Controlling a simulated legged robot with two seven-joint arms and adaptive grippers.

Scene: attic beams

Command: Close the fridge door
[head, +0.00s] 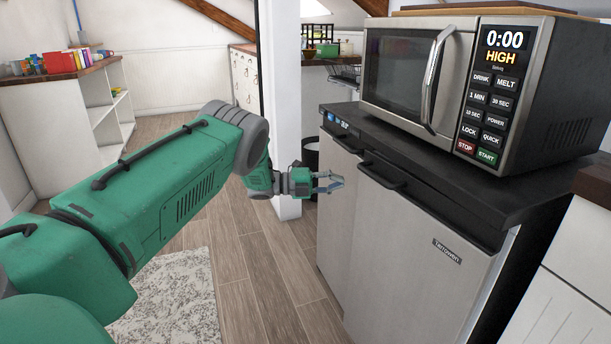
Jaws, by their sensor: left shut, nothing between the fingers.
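The fridge is a low grey unit with a dark top, at the right in the head view. Its wide front door (415,235) has a black bar handle (382,176) at the upper left and a small dark name label. A narrower grey panel (336,195) with its own black handle stands to the left of it. The door looks shut or nearly so; I cannot tell whether a small gap is left. My left gripper (331,182) is shut and empty, in front of the narrower panel, left of the wide door's handle. I cannot tell whether it touches the panel. My right gripper is out of view.
A microwave (402,68) stands on the dark top (440,190). A white post (283,90) rises behind my left gripper, with a dark bin (310,158) beside it. A white shelf unit (60,118) stands at the far left. Wood floor (262,270) and a grey rug (182,300) lie clear.

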